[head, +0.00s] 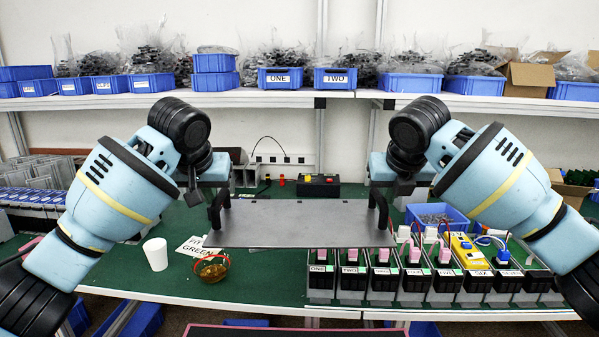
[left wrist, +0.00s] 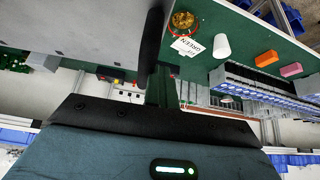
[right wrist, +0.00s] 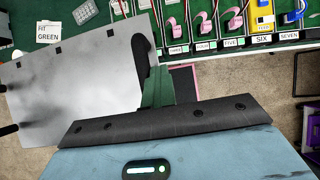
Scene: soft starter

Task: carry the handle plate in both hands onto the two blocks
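The handle plate (head: 295,224) is a flat grey sheet with a black handle at each end. It hangs level in the air above the green bench, partly over the row of numbered units. My left gripper (head: 214,196) is shut on the left handle, which also shows in the left wrist view (left wrist: 150,38). My right gripper (head: 383,196) is shut on the right handle, which also shows in the right wrist view (right wrist: 141,32).
A white cup (head: 155,254), a "FIT GREEN" card (head: 196,246) and a small basket (head: 212,268) stand front left. A black box with buttons (head: 318,186) and a blue bin (head: 436,216) are behind.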

